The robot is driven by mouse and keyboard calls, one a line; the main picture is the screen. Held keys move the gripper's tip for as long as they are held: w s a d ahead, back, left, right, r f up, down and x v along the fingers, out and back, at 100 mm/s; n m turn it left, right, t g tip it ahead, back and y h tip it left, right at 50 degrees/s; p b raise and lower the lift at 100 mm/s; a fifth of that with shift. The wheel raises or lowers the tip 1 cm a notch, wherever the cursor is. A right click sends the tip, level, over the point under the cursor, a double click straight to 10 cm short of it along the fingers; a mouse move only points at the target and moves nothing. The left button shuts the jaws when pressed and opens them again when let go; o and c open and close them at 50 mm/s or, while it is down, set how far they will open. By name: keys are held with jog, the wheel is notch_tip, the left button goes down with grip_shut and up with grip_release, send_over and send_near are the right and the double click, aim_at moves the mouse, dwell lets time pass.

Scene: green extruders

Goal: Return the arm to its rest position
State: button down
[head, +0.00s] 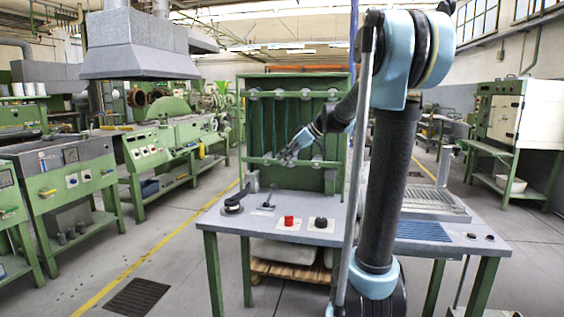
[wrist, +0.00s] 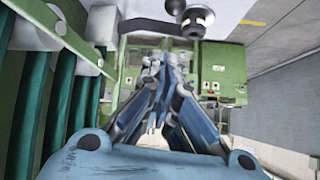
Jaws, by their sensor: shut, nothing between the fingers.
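My gripper (head: 287,156) is small in the head view, at the end of my blue and dark arm. It is held in the air in front of the green rack panel, above the back of the grey worktable (head: 350,232). In the wrist view my gripper (wrist: 160,72) has its fingers together and nothing shows between them. My upper arm stands upright in the right half of the head view and hides part of the table.
The table carries a red button (head: 289,220), a black knob (head: 320,222) and a dark clamp-like part (head: 236,200). The green rack (head: 293,90) rises close behind the gripper. Green machines (head: 170,145) stand left, beyond open floor. A white cabinet (head: 497,115) stands right.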

jog(key=s+d+f+m+h, duration=0.3)
jog(key=s+f, duration=0.5)
jog(key=s, duration=0.3)
jog(key=s+d+f+m+h, duration=0.3)
jog(key=s+d+f+m, duration=0.2)
jog(key=s+d+f, duration=0.3)
jog(key=s+d+f+m+h, duration=0.3)
jog(key=s+d+f, duration=0.3)
jog(key=s, duration=0.9)
notch_tip(320, 180, down, 2)
jog(key=shift+s+d+m+g, duration=0.25)
jog(key=shift+s+m+g, duration=0.15)
jog(key=shift+m, duration=0.4)
jog(key=shift+w+f, duration=0.2)
jog(key=shift+w, duration=0.25)
